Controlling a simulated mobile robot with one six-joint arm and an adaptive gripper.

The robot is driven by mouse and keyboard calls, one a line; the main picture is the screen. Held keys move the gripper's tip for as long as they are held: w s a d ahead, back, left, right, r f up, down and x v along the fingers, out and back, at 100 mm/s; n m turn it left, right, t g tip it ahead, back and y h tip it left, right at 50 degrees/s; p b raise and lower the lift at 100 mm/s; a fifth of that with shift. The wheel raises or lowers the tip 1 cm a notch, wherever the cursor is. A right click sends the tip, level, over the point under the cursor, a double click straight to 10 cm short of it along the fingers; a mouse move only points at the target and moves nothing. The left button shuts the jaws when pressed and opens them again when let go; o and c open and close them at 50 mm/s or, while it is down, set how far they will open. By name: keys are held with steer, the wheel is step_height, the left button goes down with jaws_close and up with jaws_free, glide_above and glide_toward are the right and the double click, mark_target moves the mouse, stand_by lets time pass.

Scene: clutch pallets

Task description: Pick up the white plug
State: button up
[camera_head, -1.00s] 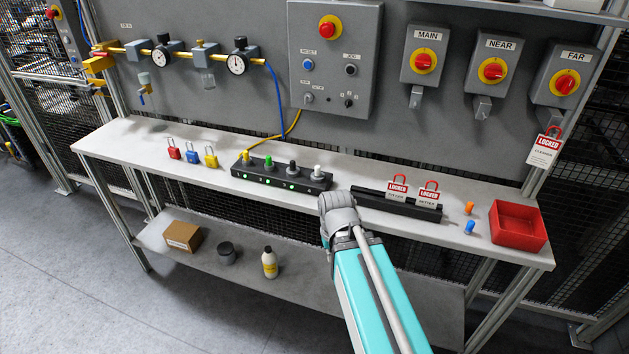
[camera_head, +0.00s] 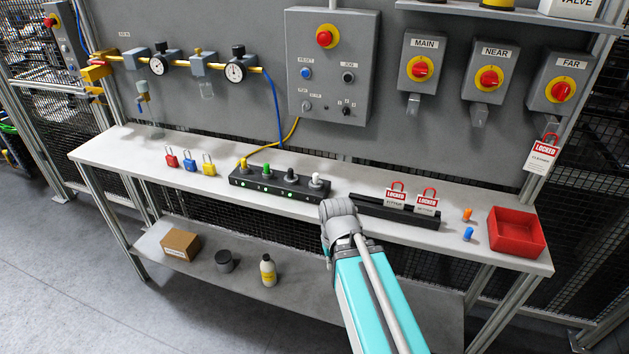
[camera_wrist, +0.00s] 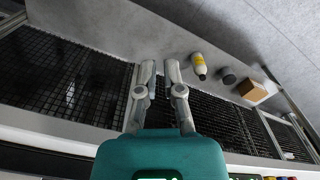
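The white plug (camera_head: 316,180) stands upright at the right end of the black socket strip (camera_head: 240,180) on the workbench. Yellow, green and black plugs stand left of it in the same strip. My arm's grey wrist end (camera_head: 340,215) is in front of the bench edge, just right of and below the white plug in the head view. My gripper's fingers are hidden there. In the wrist view my gripper (camera_wrist: 160,70) is open and empty, its two fingers a little apart, over the lower shelf and mesh. The white plug cannot be made out in the wrist view.
Red, blue and yellow padlocks (camera_head: 190,165) stand left of the strip. A black rail (camera_head: 372,207) with red locked tags is to its right. A red tray (camera_head: 541,250) sits at the bench's right end. The lower shelf holds a box, a dark jar and a bottle (camera_head: 268,270).

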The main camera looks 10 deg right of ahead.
steer(key=shift+o, duration=1.1)
steer(key=shift+w+r, duration=0.2)
steer(key=o, duration=0.4)
steer(key=shift+w+r+m+p, duration=0.6)
steer(key=shift+w+r+p, duration=0.25)
steer(key=shift+p, duration=0.15)
steer(key=shift+o, duration=0.2)
step_height(320, 180, up, 22)
steer(key=f+m+p, duration=0.1)
steer(key=m+p, duration=1.8)
steer(key=p, duration=0.3)
glide_above(316, 174)
steer(key=shift+r, duration=0.25)
steer(key=shift+s+f+b, duration=0.1)
steer(key=shift+b, duration=0.25)
step_height(316, 174, down, 8)
steer(key=b, duration=0.8)
steer(key=shift+f, duration=0.25)
steer(key=shift+a+b, duration=0.1)
steer(key=shift+b, duration=0.2)
steer(key=shift+f+b, duration=2.55)
steer(key=shift+f, duration=0.05)
